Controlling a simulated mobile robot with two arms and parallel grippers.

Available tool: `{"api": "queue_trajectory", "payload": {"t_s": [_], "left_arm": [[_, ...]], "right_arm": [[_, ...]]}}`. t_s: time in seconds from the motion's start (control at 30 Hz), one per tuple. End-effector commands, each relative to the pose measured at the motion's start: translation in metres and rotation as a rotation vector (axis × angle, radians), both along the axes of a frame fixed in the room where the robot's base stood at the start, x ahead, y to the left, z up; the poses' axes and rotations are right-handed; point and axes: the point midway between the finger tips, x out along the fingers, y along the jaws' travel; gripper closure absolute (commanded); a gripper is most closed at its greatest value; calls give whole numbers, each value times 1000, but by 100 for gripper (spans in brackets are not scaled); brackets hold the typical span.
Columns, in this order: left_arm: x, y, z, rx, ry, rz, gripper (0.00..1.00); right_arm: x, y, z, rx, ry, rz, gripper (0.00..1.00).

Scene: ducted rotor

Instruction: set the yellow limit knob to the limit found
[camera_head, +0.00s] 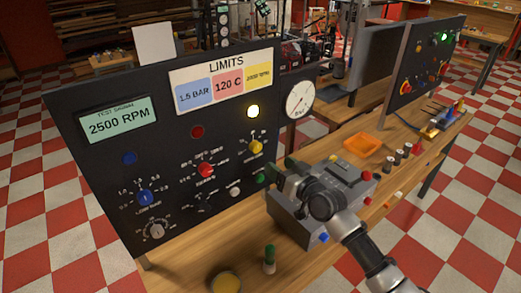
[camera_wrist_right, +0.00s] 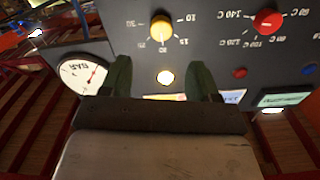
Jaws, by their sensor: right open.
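The yellow limit knob (camera_head: 256,146) sits on the dark upright panel (camera_head: 90,185), below a lit yellowish lamp (camera_head: 253,111). In the upside-down right wrist view the yellow knob (camera_wrist_right: 160,27) has a printed number scale around it; its pointer setting is unclear. My right gripper (camera_head: 283,170) is just right of and below the knob in the head view. In the wrist view its two green fingers (camera_wrist_right: 160,75) are apart, empty and short of the knob. The display (camera_head: 118,121) reads 2500 RPM. The LIMITS card (camera_head: 222,66) shows 1.5 BAR, 120 C and a small yellow RPM field.
A red knob (camera_head: 206,170) and a blue knob (camera_head: 145,197) are left of the yellow one. A gauge (camera_head: 299,98) is at the panel's right. An orange tray (camera_head: 363,145) is on the bench.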

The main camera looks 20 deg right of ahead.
Motion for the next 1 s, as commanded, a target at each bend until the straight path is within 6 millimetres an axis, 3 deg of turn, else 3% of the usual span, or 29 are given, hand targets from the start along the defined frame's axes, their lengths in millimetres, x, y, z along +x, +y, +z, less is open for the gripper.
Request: {"api": "queue_trajectory", "payload": {"t_s": [0.3, 0.5, 0.9, 1.0], "left_arm": [[0, 0, 9, 0, 0, -1, 39], [0, 0, 8, 0, 0, -1, 39], [0, 0, 8, 0, -1, -1, 39], [0, 0, 8, 0, -1, -1, 39]], "right_arm": [[57, 21, 2, -1, 1, 0, 39], [79, 30, 0, 0, 1, 0, 39], [86, 32, 0, -2, 2, 1, 39], [86, 32, 0, -2, 2, 1, 54]]}}
